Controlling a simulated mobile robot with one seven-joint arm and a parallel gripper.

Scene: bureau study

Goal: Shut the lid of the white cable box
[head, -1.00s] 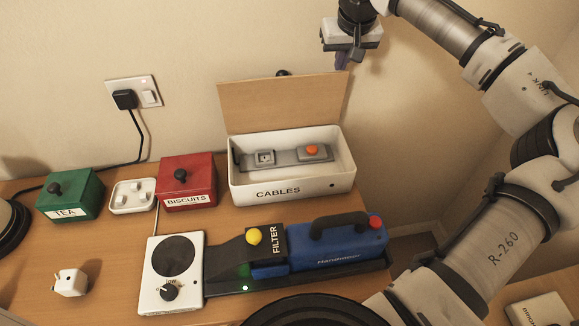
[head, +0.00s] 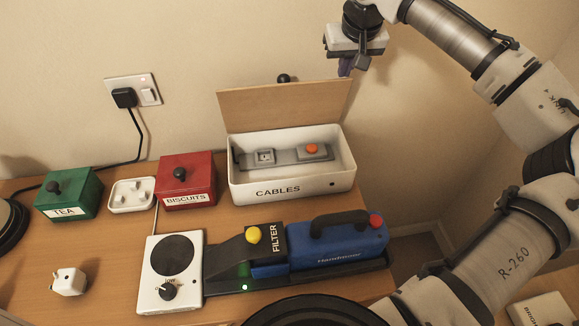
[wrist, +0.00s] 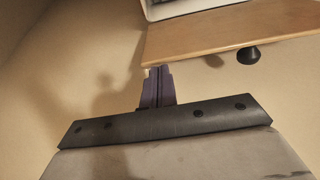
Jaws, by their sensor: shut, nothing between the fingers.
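The white cable box (head: 291,191), labelled CABLES, stands on the desk against the wall. Its wooden lid (head: 285,106) is open, standing up at the back edge and tilted back, with a black knob (head: 283,78) on its far side. Inside are a grey strip with a socket and an orange button (head: 312,149). My gripper (head: 346,70) is shut and empty, just above the lid's top right corner. In the wrist view the purple fingers (wrist: 157,88) are together beside the lid's edge (wrist: 230,35), with the knob (wrist: 248,56) to their right. I cannot tell whether they touch the lid.
A blue handheld unit (head: 335,245) lies in front. The wall is close behind the lid.

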